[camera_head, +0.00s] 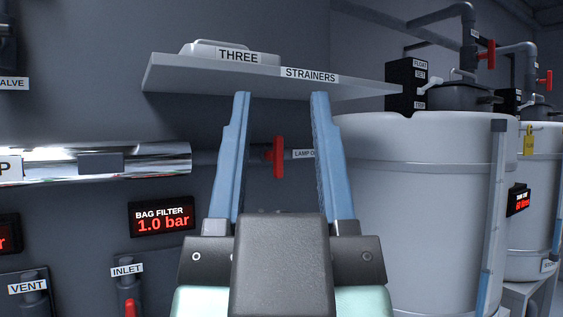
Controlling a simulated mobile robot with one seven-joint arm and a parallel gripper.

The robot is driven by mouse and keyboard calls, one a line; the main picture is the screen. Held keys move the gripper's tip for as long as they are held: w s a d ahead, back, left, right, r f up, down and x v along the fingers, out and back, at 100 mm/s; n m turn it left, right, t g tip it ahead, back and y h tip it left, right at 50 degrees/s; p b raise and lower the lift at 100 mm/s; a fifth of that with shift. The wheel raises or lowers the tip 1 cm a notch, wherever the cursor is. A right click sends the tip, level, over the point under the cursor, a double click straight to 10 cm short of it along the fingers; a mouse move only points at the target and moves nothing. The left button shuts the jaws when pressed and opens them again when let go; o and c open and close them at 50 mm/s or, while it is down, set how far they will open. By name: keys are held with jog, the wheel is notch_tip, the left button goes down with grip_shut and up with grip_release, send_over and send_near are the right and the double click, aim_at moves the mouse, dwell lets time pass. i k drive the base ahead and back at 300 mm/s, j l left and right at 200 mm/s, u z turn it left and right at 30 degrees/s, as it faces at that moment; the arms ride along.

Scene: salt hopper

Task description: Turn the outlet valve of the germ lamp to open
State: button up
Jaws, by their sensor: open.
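The germ lamp (155,163) is a shiny horizontal tube on the wall at the left, with a partly cut-off label ending in P. A grey pipe runs from its right end to a valve with a red handle (279,157), which stands upright, across the pipe.
A shelf labelled STRAINERS (230,75) juts out above the valve, close to the fingertips in the picture. A large white tank (415,215) stands at the right. A bag filter display (161,216) reads 1.0 bar, above the INLET valve (129,285).

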aim_at(277, 156)
jog(key=i+l, duration=0.15)
jog(key=l, duration=0.2)
jog(key=i+l, duration=0.15)
jog(key=l, duration=0.15)
jog(key=i+l, duration=0.15)
jog(key=l, duration=0.2)
jog(key=i+l, duration=0.15)
jog(key=l, duration=0.2)
jog(key=i+l, duration=0.15)
jog(key=l, duration=0.15)
jog(key=z, duration=0.05)
